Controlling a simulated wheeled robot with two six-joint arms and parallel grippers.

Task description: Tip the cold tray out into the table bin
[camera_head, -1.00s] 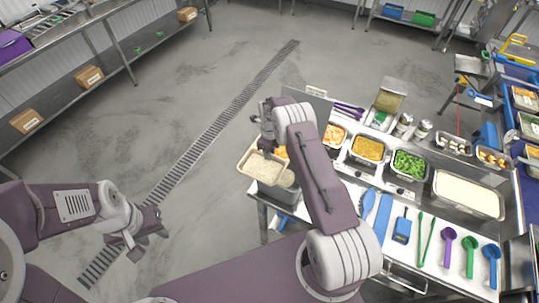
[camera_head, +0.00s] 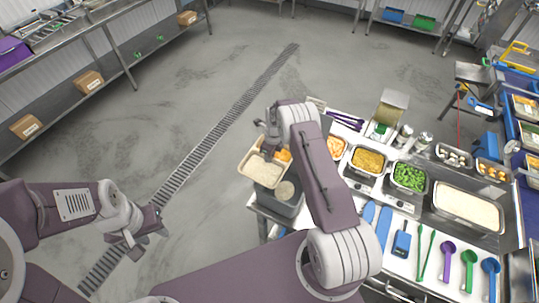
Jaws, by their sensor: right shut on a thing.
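My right gripper (camera_head: 270,130) is shut on the far edge of a shallow pale tray (camera_head: 244,163) and holds it out at the table's left end. The tray holds whitish, rice-like food with some orange food at its far right corner. A grey bin (camera_head: 277,207) stands just below and right of the tray in the picture, at the table's left end. A round pale patch shows inside it; the tray hides part of the bin. My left gripper (camera_head: 138,243) is open and empty over the floor, well left of the bin.
My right arm crosses in front of the table's left part. Food pans with orange (camera_head: 335,147), yellow (camera_head: 369,160) and green (camera_head: 409,177) food stand to the right. The left floor is clear.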

